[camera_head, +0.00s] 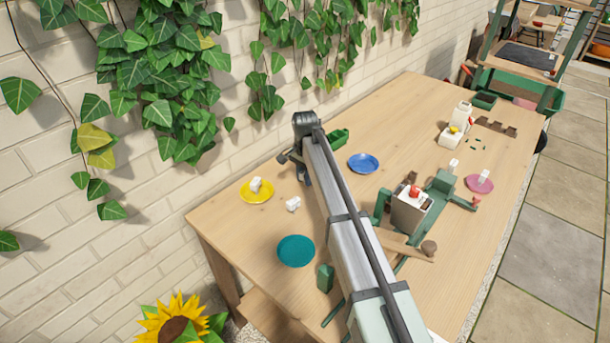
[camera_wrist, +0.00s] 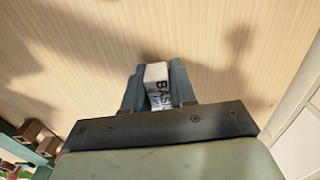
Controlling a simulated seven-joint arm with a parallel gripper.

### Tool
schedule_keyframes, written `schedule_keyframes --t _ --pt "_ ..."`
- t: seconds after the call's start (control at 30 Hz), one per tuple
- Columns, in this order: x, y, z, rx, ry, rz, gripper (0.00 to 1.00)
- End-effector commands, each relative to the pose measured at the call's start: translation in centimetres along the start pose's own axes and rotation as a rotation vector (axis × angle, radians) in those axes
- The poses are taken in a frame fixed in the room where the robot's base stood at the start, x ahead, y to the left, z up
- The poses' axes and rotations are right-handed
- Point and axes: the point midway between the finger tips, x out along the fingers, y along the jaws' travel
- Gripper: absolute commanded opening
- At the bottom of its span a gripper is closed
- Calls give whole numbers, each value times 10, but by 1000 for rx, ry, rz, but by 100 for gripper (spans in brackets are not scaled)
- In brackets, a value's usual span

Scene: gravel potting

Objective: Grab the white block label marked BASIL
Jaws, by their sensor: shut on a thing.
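A white block label (camera_wrist: 156,72) with dark letters reading "BAS" shows in the wrist view; the rest of the word is hidden. My gripper (camera_wrist: 157,82) is shut on it, with one blue-grey finger on each side. Bare wood shows around it and a dark shadow falls to the right. In the head view my arm reaches to the far left part of the table, and its fingers are hard to make out. A small white block (camera_head: 293,204) shows just below my arm's end there; I cannot tell whether it is the held one.
A yellow saucer (camera_head: 247,196) bears a white block (camera_head: 256,184). A teal saucer (camera_head: 296,251), a blue saucer (camera_head: 363,163) and a pink saucer (camera_head: 473,183) stand about. A green stand with a pale box (camera_head: 410,215) is right of my arm. The brick wall borders the table's left.

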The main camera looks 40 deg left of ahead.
Motion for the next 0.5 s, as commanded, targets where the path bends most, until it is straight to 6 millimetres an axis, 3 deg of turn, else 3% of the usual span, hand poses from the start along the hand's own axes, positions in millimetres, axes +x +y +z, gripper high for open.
schedule_keyframes --t 0.13,0.5 --pt "0 0 0 0 0 0 0" --pt "-8 0 0 0 1 -1 0"
